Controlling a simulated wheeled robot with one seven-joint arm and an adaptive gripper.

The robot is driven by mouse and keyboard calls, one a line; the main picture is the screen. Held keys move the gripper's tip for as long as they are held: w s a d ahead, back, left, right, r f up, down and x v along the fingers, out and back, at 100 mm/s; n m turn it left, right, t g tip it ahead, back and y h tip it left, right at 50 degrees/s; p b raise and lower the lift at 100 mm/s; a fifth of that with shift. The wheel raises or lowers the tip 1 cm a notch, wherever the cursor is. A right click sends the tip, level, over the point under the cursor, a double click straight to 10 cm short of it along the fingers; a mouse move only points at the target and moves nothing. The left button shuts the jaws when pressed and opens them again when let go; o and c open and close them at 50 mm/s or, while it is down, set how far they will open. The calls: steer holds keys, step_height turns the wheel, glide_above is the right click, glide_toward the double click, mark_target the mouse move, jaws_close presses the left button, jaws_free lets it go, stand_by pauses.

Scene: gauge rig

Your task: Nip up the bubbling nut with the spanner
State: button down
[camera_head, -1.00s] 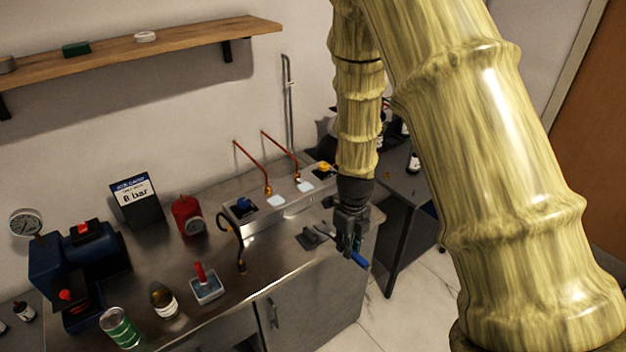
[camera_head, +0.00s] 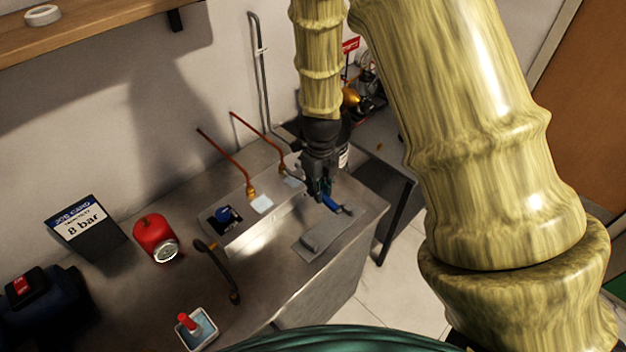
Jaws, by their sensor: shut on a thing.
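My gripper (camera_head: 320,188) is shut on the blue-handled spanner (camera_head: 333,204). It holds the spanner over the right end of the bench, beside the metal block. A grey end of the spanner points right; its other end is hidden by the gripper. Two copper pipes run down to brass nuts on the block: the left nut (camera_head: 250,192) and the right nut (camera_head: 283,168). A pale patch lies in front of each nut. Bubbles are too small to tell. The gripper is to the right of the right nut and appears apart from it.
A blue-knobbed valve (camera_head: 225,214) sits at the block's left end. A red canister with a gauge (camera_head: 156,238), a job card (camera_head: 82,228) reading 8 bar and a small tray (camera_head: 207,337) are further left. A grey plate (camera_head: 338,232) lies near the front edge.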

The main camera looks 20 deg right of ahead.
steer(key=shift+s+r, duration=0.25)
steer(key=shift+s, duration=0.35)
steer(key=shift+s+r, duration=0.25)
steer(key=shift+s, duration=0.35)
steer(key=w+f, duration=0.3)
steer(key=shift+a, duration=0.15)
steer(key=shift+s+f, duration=0.15)
steer(key=shift+f, duration=0.1)
steer(key=shift+s+b, duration=0.3)
steer(key=shift+s, duration=0.15)
steer(key=shift+w+f, duration=0.4)
steer(key=shift+w, duration=0.15)
steer(key=shift+s+r, duration=0.25)
steer(key=shift+s, duration=0.1)
steer(key=shift+w+f+p, duration=0.1)
steer(key=shift+w+p, duration=0.05)
steer(key=shift+p, duration=0.2)
